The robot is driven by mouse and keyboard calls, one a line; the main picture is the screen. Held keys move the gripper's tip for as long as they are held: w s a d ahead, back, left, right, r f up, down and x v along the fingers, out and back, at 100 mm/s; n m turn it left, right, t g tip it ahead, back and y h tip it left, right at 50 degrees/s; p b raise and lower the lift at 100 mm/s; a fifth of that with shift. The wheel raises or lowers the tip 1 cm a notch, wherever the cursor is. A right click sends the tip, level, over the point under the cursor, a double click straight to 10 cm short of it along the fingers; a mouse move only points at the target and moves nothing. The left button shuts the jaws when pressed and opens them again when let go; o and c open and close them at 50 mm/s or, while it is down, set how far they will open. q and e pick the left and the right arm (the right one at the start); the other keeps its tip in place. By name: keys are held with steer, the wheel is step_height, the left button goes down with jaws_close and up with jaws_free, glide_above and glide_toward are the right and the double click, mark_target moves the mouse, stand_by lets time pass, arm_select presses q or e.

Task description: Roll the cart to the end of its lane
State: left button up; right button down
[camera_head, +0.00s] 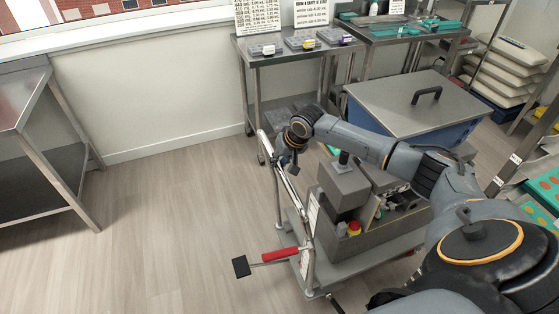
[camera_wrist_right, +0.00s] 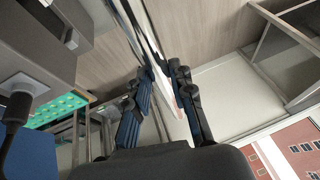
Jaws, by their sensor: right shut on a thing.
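The cart (camera_head: 350,267) is a grey platform on wheels standing on the wood floor, with a metal push handle (camera_head: 296,203) along its left side. It carries a grey machine with a block-shaped top (camera_head: 345,185) and an open bin of small parts. A lever with a red grip (camera_head: 280,254) sticks out to the left, low on the cart. My right gripper (camera_head: 287,160) is shut on the push handle near its far end. In the right wrist view its dark fingers (camera_wrist_right: 163,88) sit on both sides of the metal bar (camera_wrist_right: 146,38). My left gripper is out of view.
The floor (camera_head: 180,215) left of the cart is clear. A steel table (camera_head: 35,125) stands at the far left. A steel table with labelled trays (camera_head: 290,45) stands at the back wall, and a blue lidded bin (camera_head: 415,105) stands behind the cart. Racks line the right.

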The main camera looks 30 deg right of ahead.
steer(key=shift+s+d+p, duration=0.15)
steer(key=shift+d+p, duration=0.2)
steer(key=shift+d, duration=0.4)
steer(key=shift+s+d+p, duration=0.1)
steer(key=shift+d+p, duration=0.2)
steer(key=shift+d, duration=0.45)
steer(key=c, duration=1.5)
jaws_free()
steer(key=shift+s+d, duration=0.1)
steer(key=shift+d, duration=0.1)
steer(key=o, duration=0.4)
steer(key=shift+s+d, duration=0.15)
steer(key=shift+c, duration=0.2)
steer(key=a+v, duration=0.1)
steer(key=v, duration=1.1)
steer(key=shift+d, duration=0.4)
